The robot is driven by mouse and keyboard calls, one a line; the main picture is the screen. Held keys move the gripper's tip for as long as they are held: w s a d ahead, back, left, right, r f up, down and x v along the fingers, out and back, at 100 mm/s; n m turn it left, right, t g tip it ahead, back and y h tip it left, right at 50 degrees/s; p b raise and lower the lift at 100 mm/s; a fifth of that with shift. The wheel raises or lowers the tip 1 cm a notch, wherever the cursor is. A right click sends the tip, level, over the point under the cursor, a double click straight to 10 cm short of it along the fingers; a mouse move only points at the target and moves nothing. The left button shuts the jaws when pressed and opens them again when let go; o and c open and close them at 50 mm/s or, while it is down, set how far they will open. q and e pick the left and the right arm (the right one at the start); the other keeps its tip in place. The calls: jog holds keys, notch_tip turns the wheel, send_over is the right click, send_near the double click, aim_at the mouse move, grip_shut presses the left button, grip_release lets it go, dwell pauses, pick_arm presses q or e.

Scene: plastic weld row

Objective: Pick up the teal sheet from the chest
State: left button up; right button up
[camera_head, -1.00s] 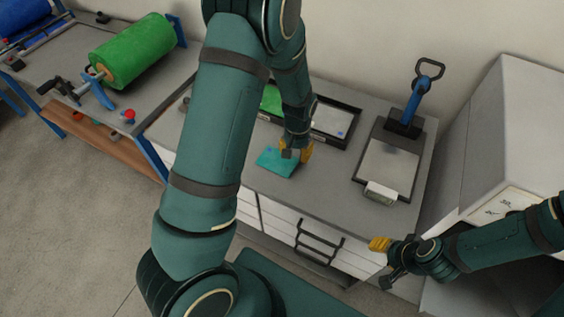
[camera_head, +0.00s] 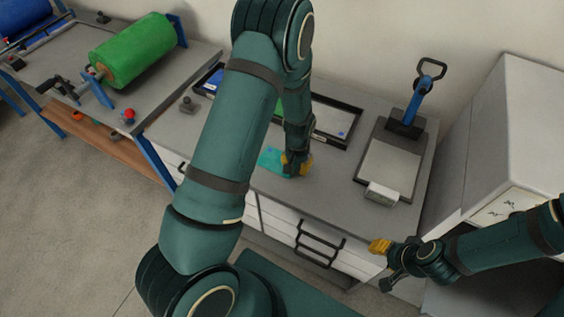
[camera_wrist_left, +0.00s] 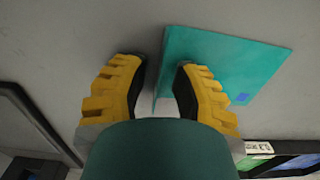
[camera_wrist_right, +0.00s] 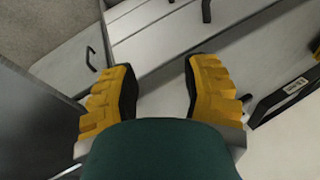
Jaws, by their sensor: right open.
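The teal sheet (camera_head: 270,159) lies on the grey chest top (camera_head: 240,180), partly hidden by my left arm in the head view. In the left wrist view, the sheet (camera_wrist_left: 225,62) has a small blue mark, and its near-left edge lies between my fingers. My left gripper (camera_head: 296,164) is low over the chest top at the sheet's right end. Its fingers (camera_wrist_left: 155,85) are apart, the right one overlapping the sheet in view; contact is unclear. My right gripper (camera_head: 383,262) is open and empty in front of the chest, its fingers (camera_wrist_right: 162,85) wide apart.
A black divided tray (camera_head: 345,142) with coloured sheets stands behind the teal sheet. A plate device with a blue handle (camera_head: 411,102) stands to the right, near a white cabinet (camera_head: 505,130). A bench with a green roll (camera_head: 132,52) is at left.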

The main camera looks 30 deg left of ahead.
pick_arm(q)
grip_shut()
jog(key=shift+r, duration=0.1)
